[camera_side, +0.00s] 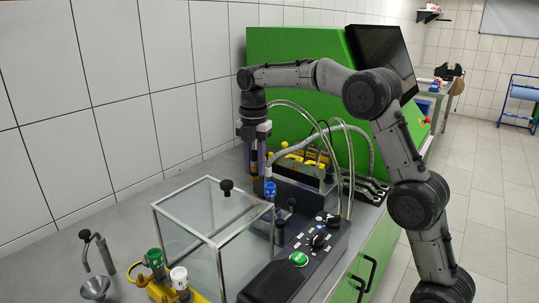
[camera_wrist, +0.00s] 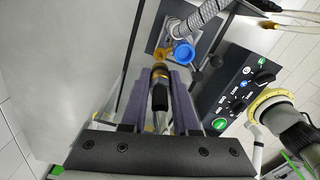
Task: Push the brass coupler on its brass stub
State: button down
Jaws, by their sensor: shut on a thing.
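My gripper (camera_wrist: 160,78) is shut on a dark, slim coupler body (camera_wrist: 160,95) with a brass-coloured band at its far end. It holds the body lengthwise between two purple fingers. Just beyond the brass end is an orange-yellow ring-like part (camera_wrist: 162,54); I cannot tell whether the two touch or whether this is the brass stub. A blue round fitting (camera_wrist: 183,53) is right beside it. In the side view my gripper (camera_side: 254,166) points down at the back left of the bench, and the blue fitting (camera_side: 270,190) stands just in front of it. The coupler is mostly hidden there.
A glass box (camera_side: 190,225) with a black knob stands in front. A black control panel (camera_side: 300,255) with a green button lies to its right. Grey hoses (camera_side: 350,130) arch behind my gripper. The white tiled wall (camera_side: 140,60) is close on the left.

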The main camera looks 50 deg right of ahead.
jog(key=shift+f, duration=1.95)
jog(key=shift+f, duration=0.65)
jog(key=shift+f, duration=0.25)
jog(key=shift+f, duration=0.65)
dwell(1.0)
jog(key=c, duration=0.6)
grip_release()
jog(key=shift+s, duration=0.1)
jog(key=shift+d+r, duration=0.15)
jog(key=shift+r, duration=2.3)
jog(key=shift+a+r, duration=0.2)
jog(key=shift+r, duration=0.9)
